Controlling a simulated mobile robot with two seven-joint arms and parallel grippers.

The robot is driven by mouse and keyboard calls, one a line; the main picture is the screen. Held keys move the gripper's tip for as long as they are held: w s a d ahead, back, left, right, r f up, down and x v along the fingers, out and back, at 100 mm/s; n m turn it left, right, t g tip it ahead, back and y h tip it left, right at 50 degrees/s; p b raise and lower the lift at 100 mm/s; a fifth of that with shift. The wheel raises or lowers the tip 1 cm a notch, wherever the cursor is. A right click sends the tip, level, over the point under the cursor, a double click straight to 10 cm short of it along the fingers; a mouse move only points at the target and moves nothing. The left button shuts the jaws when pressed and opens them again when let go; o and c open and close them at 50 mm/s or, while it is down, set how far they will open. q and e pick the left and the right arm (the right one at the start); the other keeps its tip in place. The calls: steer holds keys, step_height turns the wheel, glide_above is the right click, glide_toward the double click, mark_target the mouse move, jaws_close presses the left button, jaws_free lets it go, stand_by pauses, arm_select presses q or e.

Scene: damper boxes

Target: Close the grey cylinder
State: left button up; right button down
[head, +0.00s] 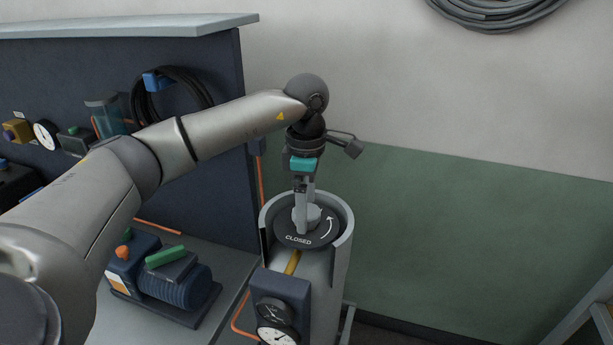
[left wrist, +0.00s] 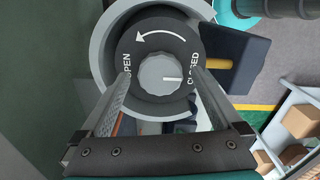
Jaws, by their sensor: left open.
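The grey cylinder (head: 336,268) stands upright at the centre, its rim open at the front. In its top sits a dark disc (head: 290,231) with a curved white arrow and the word CLOSED. A light grey round knob (left wrist: 156,72) is at the disc's middle; its white mark points right, towards CLOSED, in the left wrist view, with OPEN on the left. My left gripper (head: 306,207) points down over the knob, open, with one finger on each side of it. I cannot tell whether the fingers touch the knob. My right gripper is not in view.
A dark box with gauges (head: 279,308) is on the cylinder's front. A blue motor-like unit (head: 178,285) lies on the grey bench at left, before a dark panel (head: 225,75) with a coiled black hose. The green wall to the right is clear. Shelves with boxes (left wrist: 302,121) show in the left wrist view.

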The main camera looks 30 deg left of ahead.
arm_select(q)
step_height(320, 180, up, 15)
steer(key=p, duration=0.1)
steer(key=shift+f, duration=0.2)
steer(key=shift+s+f, duration=0.1)
stand_by(0.4)
